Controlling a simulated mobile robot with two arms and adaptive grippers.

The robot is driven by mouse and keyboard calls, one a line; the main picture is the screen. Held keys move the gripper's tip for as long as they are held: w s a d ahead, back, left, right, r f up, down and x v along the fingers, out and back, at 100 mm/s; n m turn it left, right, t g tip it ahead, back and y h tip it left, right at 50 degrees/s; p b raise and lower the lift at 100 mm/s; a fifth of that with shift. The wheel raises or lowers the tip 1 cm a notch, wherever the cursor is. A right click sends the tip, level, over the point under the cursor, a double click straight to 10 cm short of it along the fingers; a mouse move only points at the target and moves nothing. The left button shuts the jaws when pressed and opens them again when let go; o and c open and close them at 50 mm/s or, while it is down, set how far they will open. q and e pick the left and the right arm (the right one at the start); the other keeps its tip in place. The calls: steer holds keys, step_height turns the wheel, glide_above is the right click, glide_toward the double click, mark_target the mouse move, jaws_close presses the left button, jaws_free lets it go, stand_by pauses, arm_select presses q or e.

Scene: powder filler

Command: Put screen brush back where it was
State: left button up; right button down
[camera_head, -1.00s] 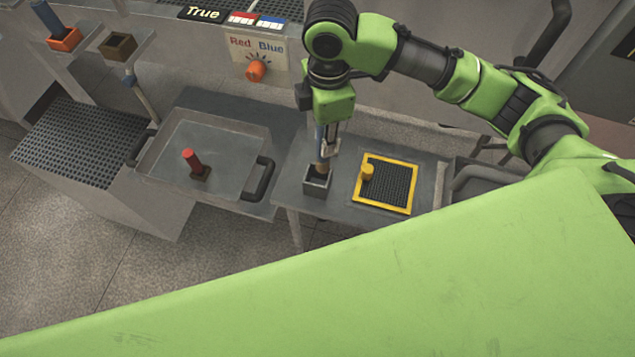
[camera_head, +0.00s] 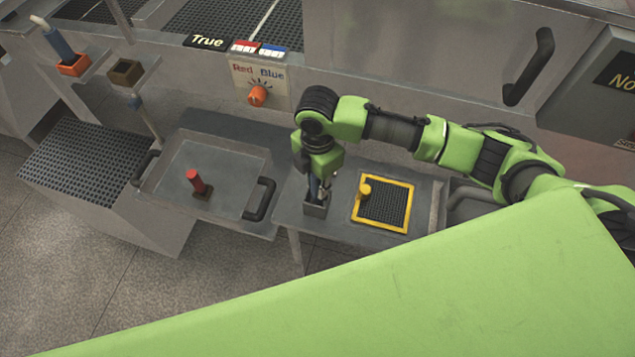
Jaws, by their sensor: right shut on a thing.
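My right gripper (camera_head: 319,187) points down over a small grey square holder (camera_head: 314,209) on the side table. It is shut on a brush, taken to be the screen brush, whose blue handle (camera_head: 314,188) shows between the fingers. The brush stands roughly upright with its lower end at the holder's mouth; the fingers hide much of it, and I cannot tell how deep it sits. A yellow-framed screen (camera_head: 383,226) with a yellow knob lies just right of the holder. My left gripper is not in view.
A metal tray (camera_head: 240,160) with black handles and a red-handled tool (camera_head: 196,181) is to the left. Another blue-handled tool (camera_head: 57,42) stands in an orange holder (camera_head: 74,66) at upper left, near an empty brown holder (camera_head: 125,72). An orange knob (camera_head: 257,96) is on the panel behind.

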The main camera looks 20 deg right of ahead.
steer(key=shift+f, duration=0.4)
steer(key=shift+f, duration=0.1)
steer(key=c, duration=1.8)
jaws_free()
step_height(320, 180, up, 12)
steer(key=b, duration=0.3)
